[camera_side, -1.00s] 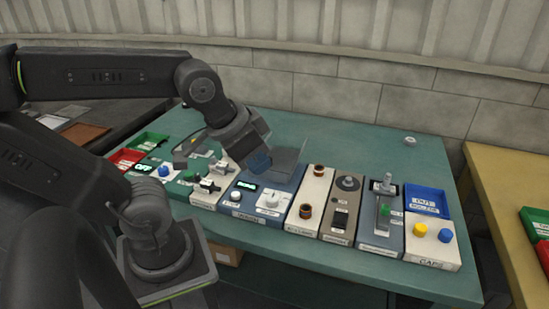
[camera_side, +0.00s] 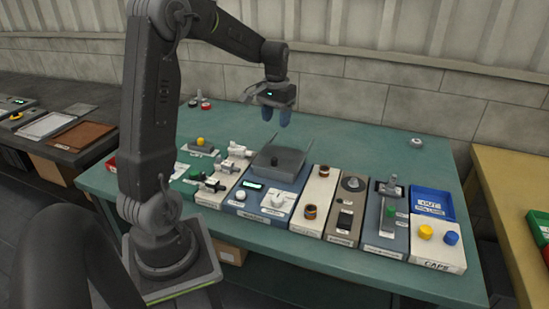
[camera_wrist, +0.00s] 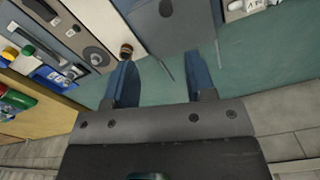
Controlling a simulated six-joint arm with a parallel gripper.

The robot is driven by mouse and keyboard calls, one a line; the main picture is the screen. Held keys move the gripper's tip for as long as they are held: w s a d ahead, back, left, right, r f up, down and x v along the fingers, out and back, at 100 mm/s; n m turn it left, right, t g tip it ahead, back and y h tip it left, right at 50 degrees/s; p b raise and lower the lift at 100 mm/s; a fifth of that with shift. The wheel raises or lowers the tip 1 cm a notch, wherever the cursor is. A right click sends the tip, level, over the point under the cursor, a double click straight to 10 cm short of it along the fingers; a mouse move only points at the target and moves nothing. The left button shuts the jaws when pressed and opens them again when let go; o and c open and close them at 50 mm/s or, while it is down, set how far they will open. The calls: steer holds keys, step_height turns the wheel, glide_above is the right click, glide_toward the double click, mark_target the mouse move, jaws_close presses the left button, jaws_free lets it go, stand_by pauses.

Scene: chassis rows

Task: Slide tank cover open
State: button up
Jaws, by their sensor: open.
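In the wrist view my gripper (camera_wrist: 161,64) is open, with nothing between the fingers.
Left of the tank stand units with valves (camera_side: 232,165). Right of it are a panel with dark-orange fittings (camera_side: 310,210), a grey unit with a dial (camera_side: 353,184), a lever unit (camera_side: 389,212) and a blue tray (camera_side: 432,203). The green table (camera_side: 350,145) behind the row is mostly clear.

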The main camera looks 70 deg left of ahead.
mark_target(275, 158)
steer(key=f, duration=0.9)
steer(key=a+f, duration=0.1)
steer(key=f, duration=0.4)
steer(key=shift+f, duration=0.3)
jaws_close()
